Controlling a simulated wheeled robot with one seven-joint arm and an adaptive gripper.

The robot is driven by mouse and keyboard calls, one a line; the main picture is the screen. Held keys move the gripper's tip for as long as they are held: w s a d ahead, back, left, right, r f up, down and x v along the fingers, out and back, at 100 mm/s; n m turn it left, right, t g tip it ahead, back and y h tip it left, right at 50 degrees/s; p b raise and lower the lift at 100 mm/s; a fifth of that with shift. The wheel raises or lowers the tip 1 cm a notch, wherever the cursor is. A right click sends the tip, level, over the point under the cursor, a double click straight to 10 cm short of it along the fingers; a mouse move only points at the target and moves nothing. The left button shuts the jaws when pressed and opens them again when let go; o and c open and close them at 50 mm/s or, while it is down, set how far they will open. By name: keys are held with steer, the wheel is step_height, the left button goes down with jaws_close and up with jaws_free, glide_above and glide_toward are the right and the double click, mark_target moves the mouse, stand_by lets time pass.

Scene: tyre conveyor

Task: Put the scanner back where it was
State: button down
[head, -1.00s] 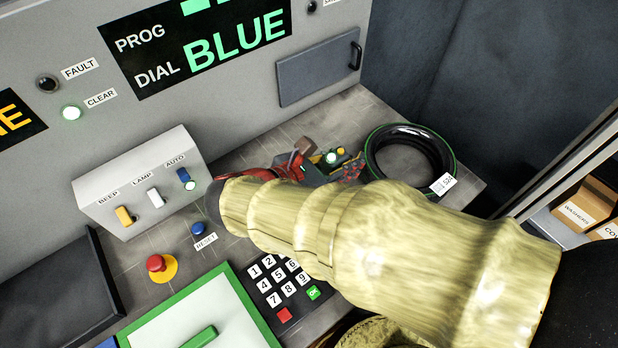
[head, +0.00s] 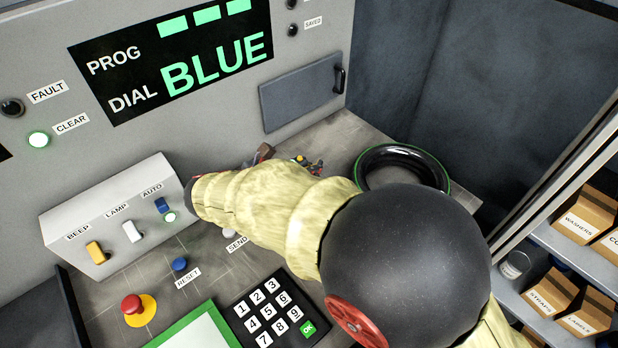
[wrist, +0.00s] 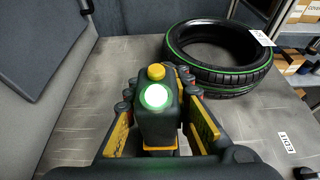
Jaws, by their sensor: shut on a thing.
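The scanner (wrist: 152,118), a dark block with a yellow button on top and a glowing greenish-white light, sits between the fingers of my gripper (wrist: 160,132) in the wrist view. The gripper is shut on it. The scanner is over the grey bench top; its lower part is hidden, so I cannot tell whether it touches the bench. In the head view my pale-sleeved arm covers most of the gripper, and only small coloured parts show past the sleeve. No holder for the scanner can be made out.
A green-striped tyre (head: 403,165) lies on the bench, right of and beyond the scanner in the wrist view. A switch box (head: 110,215), a red stop button (head: 133,305) and a keypad (head: 270,315) stand on the bench. Shelves with boxes (head: 588,215) are at right.

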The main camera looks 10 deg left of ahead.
steer(key=f, duration=0.1)
steer(key=f+b, duration=0.2)
steer(key=f, duration=0.1)
steer(key=shift+w+a, duration=0.15)
steer(key=shift+w, duration=0.15)
steer(key=shift+r, duration=0.1)
steer(key=c, duration=1.6)
jaws_free()
steer(key=shift+o, duration=0.2)
